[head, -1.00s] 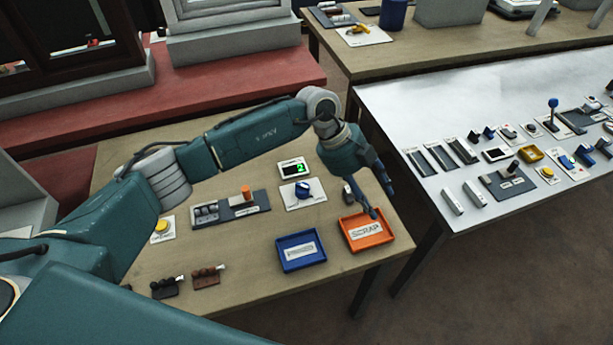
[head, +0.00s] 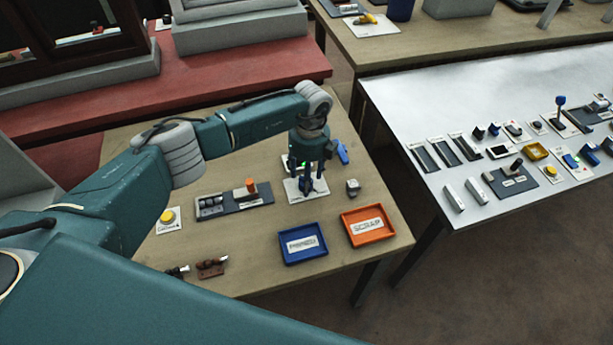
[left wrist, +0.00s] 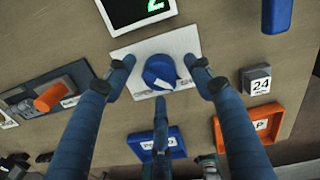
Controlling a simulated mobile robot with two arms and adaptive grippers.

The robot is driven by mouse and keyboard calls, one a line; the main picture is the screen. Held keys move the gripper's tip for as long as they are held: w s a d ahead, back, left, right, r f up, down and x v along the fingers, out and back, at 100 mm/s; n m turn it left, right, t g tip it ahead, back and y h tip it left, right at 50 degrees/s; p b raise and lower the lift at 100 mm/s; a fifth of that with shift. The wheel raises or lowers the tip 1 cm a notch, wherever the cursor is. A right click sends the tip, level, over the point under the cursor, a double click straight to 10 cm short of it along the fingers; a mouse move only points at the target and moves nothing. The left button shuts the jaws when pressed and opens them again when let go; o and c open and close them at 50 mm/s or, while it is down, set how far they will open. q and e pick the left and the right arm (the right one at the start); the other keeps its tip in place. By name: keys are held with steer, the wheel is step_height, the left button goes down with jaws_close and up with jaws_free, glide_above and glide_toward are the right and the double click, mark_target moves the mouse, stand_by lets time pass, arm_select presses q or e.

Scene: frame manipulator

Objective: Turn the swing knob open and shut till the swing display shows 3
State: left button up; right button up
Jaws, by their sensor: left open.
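The swing knob (left wrist: 160,71) is a round blue knob with a white pointer mark on a pale plate (left wrist: 188,42). The swing display (left wrist: 137,10) is a white-framed screen above it in the left wrist view. It shows a green 2, cut by the top edge. My left gripper (head: 308,188) points down over the knob plate in the head view and hides most of the knob and display. Its fingers are open around the knob in the left wrist view; I cannot tell whether they touch it. My right gripper is not in view.
A block marked 24 (left wrist: 257,81), an orange scrap tray (head: 394,237) and a blue tray (head: 285,254) are close by. A dark unit with an orange knob (head: 250,186) is left. A blue object (head: 343,152) lies behind right.

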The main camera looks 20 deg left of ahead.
arm_select(q)
steer(key=shift+f, duration=0.55)
steer(key=c, duration=1.2)
